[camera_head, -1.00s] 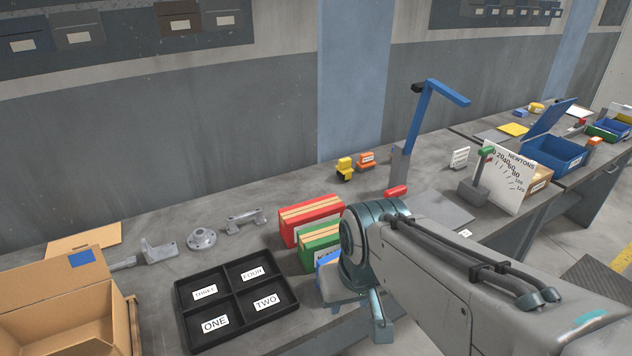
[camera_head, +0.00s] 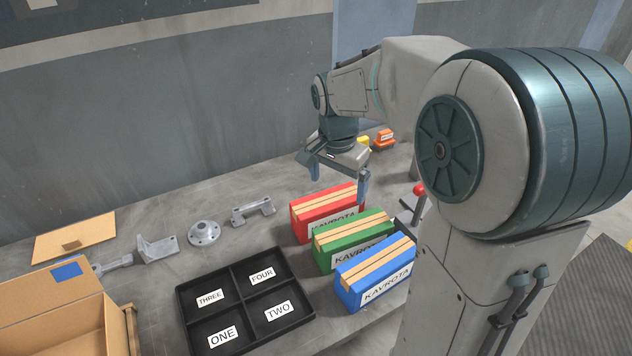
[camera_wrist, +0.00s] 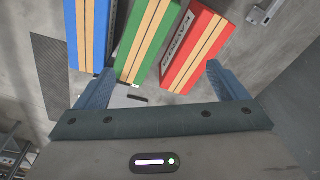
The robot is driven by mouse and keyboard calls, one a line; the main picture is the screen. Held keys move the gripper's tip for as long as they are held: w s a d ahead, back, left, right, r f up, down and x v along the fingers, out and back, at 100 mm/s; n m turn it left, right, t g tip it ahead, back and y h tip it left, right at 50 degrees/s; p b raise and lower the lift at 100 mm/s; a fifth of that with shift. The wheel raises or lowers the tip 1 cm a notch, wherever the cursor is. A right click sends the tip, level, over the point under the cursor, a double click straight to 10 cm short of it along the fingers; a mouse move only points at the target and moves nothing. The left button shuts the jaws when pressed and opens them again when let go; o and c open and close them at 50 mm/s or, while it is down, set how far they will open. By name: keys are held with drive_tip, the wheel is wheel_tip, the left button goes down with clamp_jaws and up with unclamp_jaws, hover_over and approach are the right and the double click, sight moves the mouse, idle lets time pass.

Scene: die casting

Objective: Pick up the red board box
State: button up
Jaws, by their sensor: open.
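The red board box (camera_head: 328,208) stands on the table at the back of a row of three boxes, with tan strips along its top and a KAVROTA label on its side. It also shows in the wrist view (camera_wrist: 186,44), right of centre. My gripper (camera_head: 335,186) is above the red box in the head view, open and empty, pointing down. In the wrist view its two blue fingers (camera_wrist: 162,82) are spread apart, and the red box lies beyond them, nearer the right finger. No contact with the box is visible.
A green box (camera_head: 350,240) and a blue box (camera_head: 375,272) stand in front of the red one. A black four-compartment tray (camera_head: 186,318) is to the left. Grey metal parts (camera_head: 204,233) lie behind the tray. A cardboard box (camera_head: 60,320) is at the lower left.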

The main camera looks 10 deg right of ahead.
sight(328, 199)
drive_tip(key=w+f+m+g, duration=0.1)
drive_tip(key=w+f+m, duration=0.35)
drive_tip(key=w, duration=0.45)
drive_tip(key=shift+m+y, duration=0.3)
drive_tip(key=shift+m, duration=0.25)
drive_tip(key=f, duration=0.8)
drive_tip(key=shift+w+f+p, duration=0.3)
drive_tip(key=shift+w+p, duration=0.1)
drive_tip(key=shift+w+d+f+p, duration=0.15)
drive_tip(key=shift+f+p, duration=0.15)
drive_tip(key=shift+f, duration=1)
drive_tip(key=shift+s+d+f+p, duration=0.1)
drive_tip(key=shift+f+p, duration=0.15)
drive_tip(key=shift+f, duration=1.05)
drive_tip(key=c, duration=1.3)
drive_tip(key=shift+w+r, duration=0.1)
drive_tip(key=c, duration=0.4)
drive_tip(key=shift+o, duration=0.2)
drive_tip(key=shift+r, duration=0.15)
